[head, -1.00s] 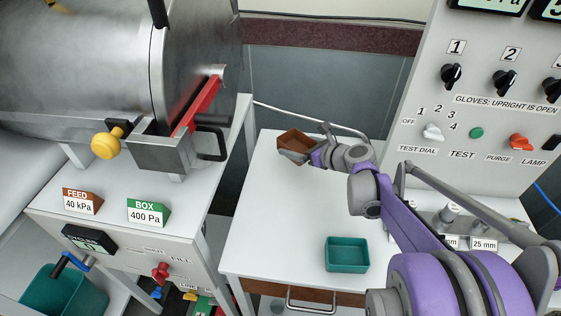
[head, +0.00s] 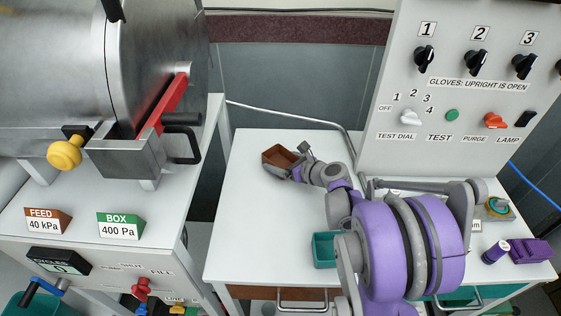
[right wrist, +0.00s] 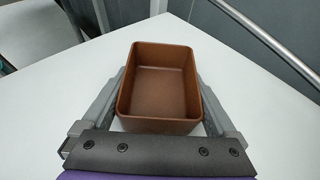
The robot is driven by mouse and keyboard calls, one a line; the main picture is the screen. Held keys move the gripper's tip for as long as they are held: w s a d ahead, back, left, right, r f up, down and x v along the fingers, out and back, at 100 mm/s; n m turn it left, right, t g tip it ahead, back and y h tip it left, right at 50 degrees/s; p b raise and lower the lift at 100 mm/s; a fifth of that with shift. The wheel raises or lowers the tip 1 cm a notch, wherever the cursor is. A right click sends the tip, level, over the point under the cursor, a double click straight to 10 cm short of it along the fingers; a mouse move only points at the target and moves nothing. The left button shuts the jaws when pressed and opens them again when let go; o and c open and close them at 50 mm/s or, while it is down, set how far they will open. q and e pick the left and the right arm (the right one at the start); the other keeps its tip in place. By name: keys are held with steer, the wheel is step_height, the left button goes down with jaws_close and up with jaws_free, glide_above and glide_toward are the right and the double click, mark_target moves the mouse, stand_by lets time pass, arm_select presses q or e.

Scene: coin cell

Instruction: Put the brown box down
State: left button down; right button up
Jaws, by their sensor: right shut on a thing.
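The brown box (head: 276,154) is a small open, empty tray near the back left of the white table (head: 250,215). My right gripper (head: 290,168) is shut on it. In the right wrist view the brown box (right wrist: 158,88) sits upright between the two grey fingers of my right gripper (right wrist: 160,105), one at each side. Its underside is hidden, and I cannot tell whether it touches the tabletop or hangs just above it. My left gripper is not in view.
A teal tray (head: 324,250) stands near the table's front, partly behind my right arm. A grey control panel (head: 380,150) rises at the back right. Purple parts (head: 530,250) lie at the far right. The table's left part is clear.

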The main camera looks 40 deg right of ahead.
steer(key=shift+f, duration=0.15)
steer(key=o, duration=1)
steer(key=shift+s+r, duration=0.2)
steer(key=shift+r, duration=0.15)
steer(key=p+v, duration=0.1)
steer(key=v, duration=1)
steer(key=shift+s, duration=0.3)
